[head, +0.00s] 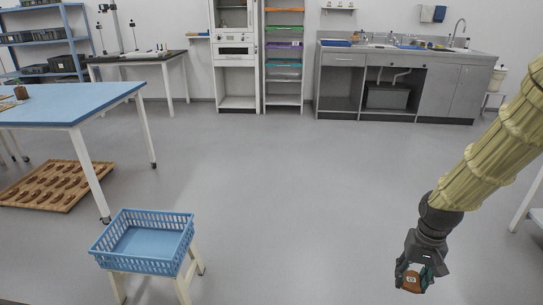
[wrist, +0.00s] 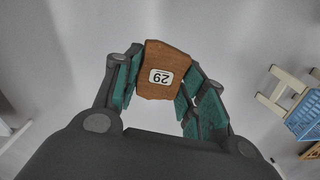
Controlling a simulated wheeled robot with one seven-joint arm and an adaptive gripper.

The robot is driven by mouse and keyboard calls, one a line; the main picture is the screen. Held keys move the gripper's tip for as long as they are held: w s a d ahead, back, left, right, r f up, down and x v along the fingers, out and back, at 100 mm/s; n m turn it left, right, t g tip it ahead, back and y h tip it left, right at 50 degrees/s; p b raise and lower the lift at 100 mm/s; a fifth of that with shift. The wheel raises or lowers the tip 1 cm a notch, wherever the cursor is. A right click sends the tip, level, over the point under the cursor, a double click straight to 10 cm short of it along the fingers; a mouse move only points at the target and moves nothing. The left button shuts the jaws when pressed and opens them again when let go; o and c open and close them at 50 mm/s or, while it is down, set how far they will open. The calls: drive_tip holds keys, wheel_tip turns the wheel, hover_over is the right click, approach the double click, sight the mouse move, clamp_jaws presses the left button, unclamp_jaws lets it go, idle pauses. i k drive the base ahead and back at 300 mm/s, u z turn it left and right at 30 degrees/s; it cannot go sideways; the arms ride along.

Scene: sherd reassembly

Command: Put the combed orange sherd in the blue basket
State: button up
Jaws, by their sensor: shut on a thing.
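My gripper (head: 413,280) is at the lower right of the head view, shut on an orange-brown sherd (head: 411,281). In the wrist view the sherd (wrist: 163,62) sits between the green-padded fingers and carries a white label that reads 29. I cannot make out combing on the face that shows. The blue basket (head: 183,262) stands on a small cream stool at the lower left of the head view, well apart from my gripper. Its inside looks empty. The basket's edge also shows at the right of the wrist view (wrist: 305,113).
A blue-topped table (head: 75,103) stands at the left, with a small brown object on it. A wooden tray (head: 58,186) of brown pieces lies on the floor beneath. Benches, shelves and a sink line the back wall. The grey floor between basket and gripper is clear.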

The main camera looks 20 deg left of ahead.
sight(165, 251)
drive_tip(key=u, duration=0.7)
drive_tip(key=i, duration=0.8)
drive_tip(key=u, duration=1.2)
drive_tip(key=i, duration=0.4)
drive_tip(key=u, duration=0.3)
